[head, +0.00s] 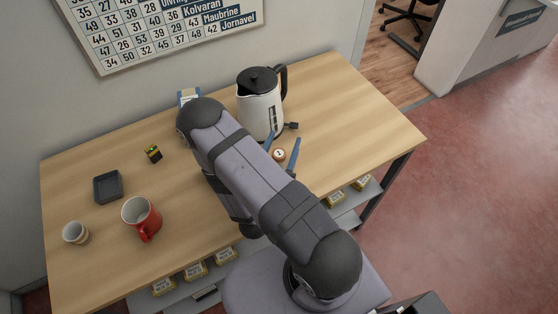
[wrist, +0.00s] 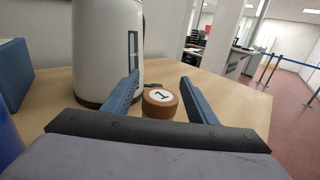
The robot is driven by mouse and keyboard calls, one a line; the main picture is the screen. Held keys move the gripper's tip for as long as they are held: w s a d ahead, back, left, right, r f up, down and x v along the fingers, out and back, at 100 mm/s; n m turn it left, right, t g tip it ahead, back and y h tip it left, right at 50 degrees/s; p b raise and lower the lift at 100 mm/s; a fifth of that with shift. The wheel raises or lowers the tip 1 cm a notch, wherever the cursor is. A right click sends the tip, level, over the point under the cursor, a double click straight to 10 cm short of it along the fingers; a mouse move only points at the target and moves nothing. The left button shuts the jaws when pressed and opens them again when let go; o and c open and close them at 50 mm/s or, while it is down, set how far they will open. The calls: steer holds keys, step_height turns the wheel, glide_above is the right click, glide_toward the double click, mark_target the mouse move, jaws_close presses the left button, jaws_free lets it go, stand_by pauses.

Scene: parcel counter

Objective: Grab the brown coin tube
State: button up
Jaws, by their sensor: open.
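The brown coin tube (wrist: 160,103) stands on the table with a round white label marked 1 facing up. It lies between the two blue fingers of my gripper (wrist: 160,95) in the wrist view. The fingers are open, with a gap on each side of the tube. In the head view the tube (head: 279,155) shows its pale top between the fingertips of my gripper (head: 282,155). My arm hides part of the table behind and beside it.
A white kettle (head: 259,108) with a black lid stands close behind the left finger. A red mug (head: 141,215), a pale cup (head: 75,233), a dark tray (head: 108,187) and a small dark-and-yellow item (head: 153,154) are at left. The table (head: 350,110) is clear at right.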

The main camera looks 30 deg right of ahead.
steer(key=shift+c, duration=0.3)
steer(key=c, duration=1.2)
steer(key=shift+r, duration=0.1)
steer(key=shift+r+p, duration=1.25)
steer(key=shift+r, duration=3.7)
